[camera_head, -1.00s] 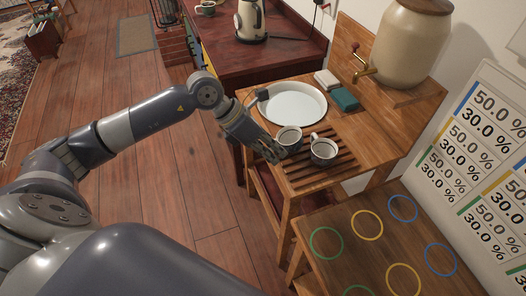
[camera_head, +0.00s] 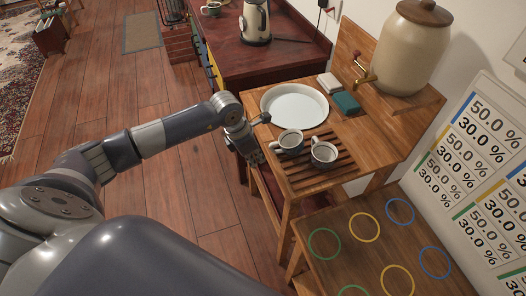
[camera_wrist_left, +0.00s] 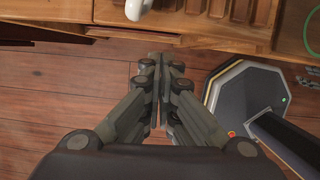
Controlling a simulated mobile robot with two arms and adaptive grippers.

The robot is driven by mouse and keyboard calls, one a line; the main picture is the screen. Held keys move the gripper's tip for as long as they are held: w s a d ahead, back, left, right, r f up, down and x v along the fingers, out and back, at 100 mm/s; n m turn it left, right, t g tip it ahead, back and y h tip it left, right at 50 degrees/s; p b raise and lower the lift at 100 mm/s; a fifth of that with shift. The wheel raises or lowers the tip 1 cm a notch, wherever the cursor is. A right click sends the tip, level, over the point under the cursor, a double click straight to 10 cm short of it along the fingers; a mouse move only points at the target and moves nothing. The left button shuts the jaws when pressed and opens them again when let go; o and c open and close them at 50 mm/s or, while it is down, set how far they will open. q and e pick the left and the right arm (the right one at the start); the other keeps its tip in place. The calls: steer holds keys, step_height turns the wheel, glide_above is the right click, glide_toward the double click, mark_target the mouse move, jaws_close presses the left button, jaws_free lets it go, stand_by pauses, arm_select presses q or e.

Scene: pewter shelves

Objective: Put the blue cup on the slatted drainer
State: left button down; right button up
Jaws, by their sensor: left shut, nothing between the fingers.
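The colours are too alike to tell surely which one is blue. My left gripper (camera_head: 257,158) is shut and empty, just left of the left cup and apart from it, beside the stand's edge. In the left wrist view the gripper (camera_wrist_left: 162,66) points at the wooden edge, with part of a pale cup (camera_wrist_left: 137,7) at the top. My right gripper is not in view.
A white basin (camera_head: 294,104) is set in the stand behind the cups, near a teal block (camera_head: 346,103) and a large dispenser (camera_head: 409,45). A lower board (camera_head: 360,262) with coloured rings is in front. A kettle (camera_head: 256,22) and another cup (camera_head: 212,8) stand on the red-brown counter.

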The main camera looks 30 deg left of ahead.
arm_select(q)
steer(key=shift+w+d+p, duration=0.3)
steer(key=shift+w+d, duration=0.5)
steer(key=shift+w, duration=0.15)
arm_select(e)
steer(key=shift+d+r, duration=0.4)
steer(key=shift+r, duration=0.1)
arm_select(q)
steer(key=shift+w+d+b, duration=0.7)
steer(key=shift+w+b, duration=0.15)
steer(key=shift+b, duration=0.1)
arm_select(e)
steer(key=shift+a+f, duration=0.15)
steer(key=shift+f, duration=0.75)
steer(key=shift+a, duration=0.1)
arm_select(q)
steer(key=shift+s+a, duration=0.1)
steer(key=shift+a, duration=0.05)
